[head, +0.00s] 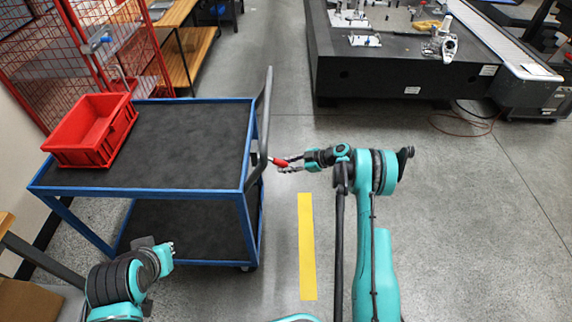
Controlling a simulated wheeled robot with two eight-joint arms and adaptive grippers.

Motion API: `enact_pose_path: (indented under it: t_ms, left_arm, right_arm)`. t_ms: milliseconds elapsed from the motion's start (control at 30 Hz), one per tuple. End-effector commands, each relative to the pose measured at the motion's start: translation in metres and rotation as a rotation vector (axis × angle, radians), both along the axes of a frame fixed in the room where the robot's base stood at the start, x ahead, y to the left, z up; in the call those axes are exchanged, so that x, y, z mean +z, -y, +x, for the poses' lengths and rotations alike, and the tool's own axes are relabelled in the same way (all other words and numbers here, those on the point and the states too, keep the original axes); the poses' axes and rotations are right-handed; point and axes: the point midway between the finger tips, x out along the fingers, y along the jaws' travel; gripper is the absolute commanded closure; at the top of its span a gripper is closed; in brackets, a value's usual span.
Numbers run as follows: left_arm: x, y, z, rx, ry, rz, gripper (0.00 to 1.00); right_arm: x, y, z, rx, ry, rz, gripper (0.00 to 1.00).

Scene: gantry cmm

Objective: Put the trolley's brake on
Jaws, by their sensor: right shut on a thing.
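The trolley (190,190) has blue frames, two dark decks and a grey push handle (264,105) on its right end. A small red grip (279,162), apparently the brake lever's, sticks out to the right by the base of the handle. My right gripper (284,164) reaches in from the right and is shut on this red grip; its fingers partly hide it.
A red crate (92,135) stands on the trolley's top deck at the left. A red mesh cage (90,45) and wooden benches are behind. A black granite table (400,65) is at the back right. The floor with a yellow stripe (307,245) is clear.

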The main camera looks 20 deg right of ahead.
Motion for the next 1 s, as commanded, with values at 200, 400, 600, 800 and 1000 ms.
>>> enact_pose_path:
  t_ms: [200,400,600,800,1000]
  left_arm:
    - [0.000,0.000,0.000,0.000,0.000,0.000,1.00]
    - [0.000,0.000,0.000,0.000,0.000,0.000,1.00]
    - [0.000,0.000,0.000,0.000,0.000,0.000,1.00]
    - [0.000,0.000,0.000,0.000,0.000,0.000,1.00]
    - [0.000,0.000,0.000,0.000,0.000,0.000,1.00]
  right_arm:
    - [-0.002,-0.001,0.000,0.003,-0.001,0.002,1.00]
    - [-0.002,-0.002,-0.001,0.004,-0.002,0.001,0.67]
    - [-0.002,-0.001,0.000,0.003,-0.001,0.002,0.56]
    - [0.001,0.002,-0.001,0.002,-0.001,0.002,0.56]
    - [0.015,0.025,-0.014,-0.001,0.001,0.002,0.56]
